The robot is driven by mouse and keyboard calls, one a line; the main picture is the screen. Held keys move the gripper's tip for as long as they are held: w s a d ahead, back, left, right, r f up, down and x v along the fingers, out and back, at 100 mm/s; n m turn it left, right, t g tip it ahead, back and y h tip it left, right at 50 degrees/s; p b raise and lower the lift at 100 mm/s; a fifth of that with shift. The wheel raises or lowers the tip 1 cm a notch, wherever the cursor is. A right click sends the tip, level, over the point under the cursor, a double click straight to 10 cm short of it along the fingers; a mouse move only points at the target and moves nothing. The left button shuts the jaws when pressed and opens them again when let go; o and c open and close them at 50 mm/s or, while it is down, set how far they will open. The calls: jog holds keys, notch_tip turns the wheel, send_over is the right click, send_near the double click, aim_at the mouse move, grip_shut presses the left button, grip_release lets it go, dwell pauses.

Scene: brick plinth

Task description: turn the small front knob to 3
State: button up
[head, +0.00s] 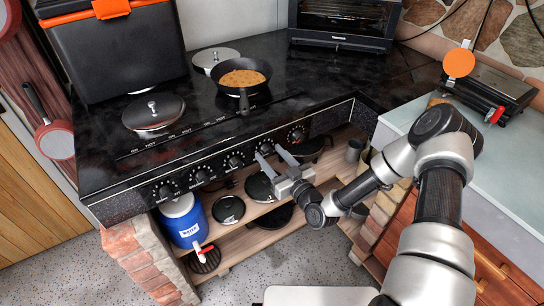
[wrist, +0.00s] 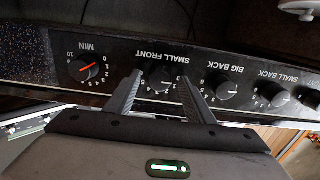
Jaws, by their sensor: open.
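The small front knob (wrist: 162,82) is a dark round knob on the black stove panel. The label SMALL FRONT appears upside down beside it in the wrist view. My gripper (wrist: 160,76) is open, with one finger on each side of this knob. I cannot tell whether the fingers touch it. The fingers hide parts of its number ring, and I cannot read its pointer clearly. In the head view my gripper (head: 268,152) is at the panel, at the second knob from the right, and largely covers it.
The timer knob (wrist: 88,68) with a red pointer and the big back knob (wrist: 228,88) flank the small front knob closely. A pan (head: 242,78) with food and a round lid (head: 153,112) sit on the stovetop. Below are shelves with a blue jug (head: 184,222).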

jog(key=c, duration=1.1)
jog(key=shift+o, duration=0.2)
jog(key=shift+m, duration=0.3)
jog(key=shift+f+m+b, duration=0.15)
jog(key=shift+m+b, duration=1)
jog(key=shift+m, duration=0.05)
jog(key=m+b, duration=0.2)
jog(key=m, duration=0.3)
jog(key=shift+m+b, duration=0.3)
jog(key=shift+b, duration=0.05)
jog(key=m+b, duration=0.1)
jog(key=m, duration=0.3)
jog(key=shift+m+b, duration=0.9)
jog(key=shift+m, duration=1.7)
